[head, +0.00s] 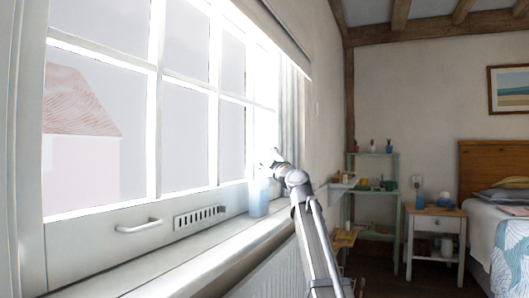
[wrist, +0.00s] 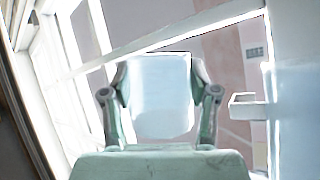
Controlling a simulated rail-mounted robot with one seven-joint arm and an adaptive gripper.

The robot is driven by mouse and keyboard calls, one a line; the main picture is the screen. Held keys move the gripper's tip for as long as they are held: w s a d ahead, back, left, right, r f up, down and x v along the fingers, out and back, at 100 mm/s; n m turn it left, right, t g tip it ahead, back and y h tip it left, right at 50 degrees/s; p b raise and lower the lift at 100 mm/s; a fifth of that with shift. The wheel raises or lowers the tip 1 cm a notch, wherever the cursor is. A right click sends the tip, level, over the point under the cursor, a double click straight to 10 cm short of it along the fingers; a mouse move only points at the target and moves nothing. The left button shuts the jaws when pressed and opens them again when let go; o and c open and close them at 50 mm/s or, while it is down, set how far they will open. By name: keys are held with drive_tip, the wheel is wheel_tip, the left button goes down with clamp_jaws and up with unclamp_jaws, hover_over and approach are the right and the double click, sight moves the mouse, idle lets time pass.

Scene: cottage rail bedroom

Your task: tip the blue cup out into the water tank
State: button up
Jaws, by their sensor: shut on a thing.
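My arm reaches up to the window, and my gripper (head: 268,158) is small and washed out by glare at its end. In the wrist view my gripper (wrist: 158,85) has its two fingers on either side of a pale blue cup (wrist: 160,100), shut on it. The cup's contents cannot be made out. A tall, pale blue, see-through container, seemingly the water tank (head: 258,198), stands on the windowsill just below my gripper. A pale blue surface (wrist: 298,110) fills the right edge of the wrist view; it may be the tank's wall.
The windowsill (head: 190,262) runs along the bright window, with a handle (head: 139,226) and a vent (head: 200,217) on its frame. A small wall shelf (head: 343,184) lies beyond my arm. A green shelf unit (head: 375,205), nightstand (head: 434,228) and bed (head: 500,205) stand farther back.

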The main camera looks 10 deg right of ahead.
drive_tip(key=shift+s+f+m+h+p, duration=0.1)
drive_tip(key=shift+m+h+p, duration=0.65)
drive_tip(key=shift+p, duration=2.4)
drive_tip(key=shift+f+m+g+p, duration=0.15)
drive_tip(key=shift+m+g+p, duration=0.1)
drive_tip(key=shift+g+p, duration=0.1)
drive_tip(key=shift+m+p, duration=0.3)
drive_tip(key=shift+p, duration=1.3)
drive_tip(key=shift+s+a+f+m+g+h+p, duration=0.2)
drive_tip(key=shift+m+g+h+p, duration=0.45)
drive_tip(key=shift+p, duration=2.95)
drive_tip(key=shift+w+d+f+m+g+p, duration=0.15)
drive_tip(key=shift+w+d+m+p, duration=0.25)
drive_tip(key=shift+p, duration=1.4)
drive_tip(key=shift+w+d+f+m+g+p, duration=0.2)
drive_tip(key=shift+m+p, duration=0.35)
drive_tip(key=shift+p, duration=1.25)
drive_tip(key=shift+w+a+f+h+p, duration=0.15)
drive_tip(key=shift+h+p, duration=0.15)
drive_tip(key=shift+p, duration=0.2)
drive_tip(key=shift+w+r+m+g+p, duration=0.2)
drive_tip(key=shift+m+g+p, duration=0.1)
drive_tip(key=shift+p, duration=0.6)
drive_tip(key=p, duration=0.2)
drive_tip(key=m+g+p, duration=0.1)
drive_tip(key=p, duration=0.1)
drive_tip(key=shift+w+d+f, duration=0.15)
drive_tip(key=shift+w+d, duration=0.2)
drive_tip(key=shift+d, duration=0.05)
